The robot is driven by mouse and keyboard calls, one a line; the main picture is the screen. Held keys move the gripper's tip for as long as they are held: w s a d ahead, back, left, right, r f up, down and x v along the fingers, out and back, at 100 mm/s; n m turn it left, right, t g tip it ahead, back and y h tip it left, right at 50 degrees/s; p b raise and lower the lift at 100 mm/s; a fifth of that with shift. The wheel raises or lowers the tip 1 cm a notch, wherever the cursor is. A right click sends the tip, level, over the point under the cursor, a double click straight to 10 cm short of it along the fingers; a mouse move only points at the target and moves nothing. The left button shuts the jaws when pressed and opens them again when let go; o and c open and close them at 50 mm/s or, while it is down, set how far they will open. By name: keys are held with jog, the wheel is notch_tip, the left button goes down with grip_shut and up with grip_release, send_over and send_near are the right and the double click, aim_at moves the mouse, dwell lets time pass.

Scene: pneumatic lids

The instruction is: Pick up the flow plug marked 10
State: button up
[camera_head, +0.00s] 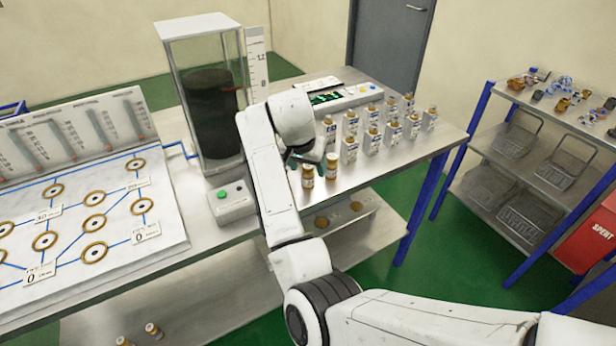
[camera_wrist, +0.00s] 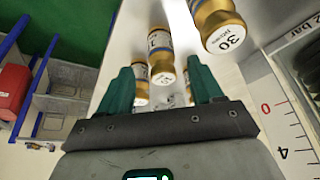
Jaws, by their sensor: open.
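Two brass-and-white flow plugs stand on the bench in the head view: a front one (camera_head: 308,177) and one just right of it (camera_head: 332,167). My gripper (camera_head: 305,160) is low over the bench beside them. In the wrist view my gripper (camera_wrist: 162,88) is open, with teal fingers apart and nothing clamped. One plug (camera_wrist: 160,52) appears between and beyond the fingertips; its end mark is too small to read surely. Another plug, marked 30 (camera_wrist: 225,34), is up and right, outside the fingers. I cannot tell which plug is marked 10.
Several square-bodied bottles (camera_head: 372,138) stand right of the plugs. A clear tank (camera_head: 208,95) and a button box (camera_head: 231,200) are to the left, beside the board (camera_head: 90,225) with brass ports. A shelf rack (camera_head: 540,150) and a red spent bin (camera_head: 590,235) stand at right.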

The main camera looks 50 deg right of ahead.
aim_at(309, 174)
jog(key=shift+p+x, duration=0.4)
jog(key=shift+x, duration=2.35)
jog(key=shift+w, duration=0.15)
jog(key=shift+r, duration=0.1)
jog(key=c, duration=1.2)
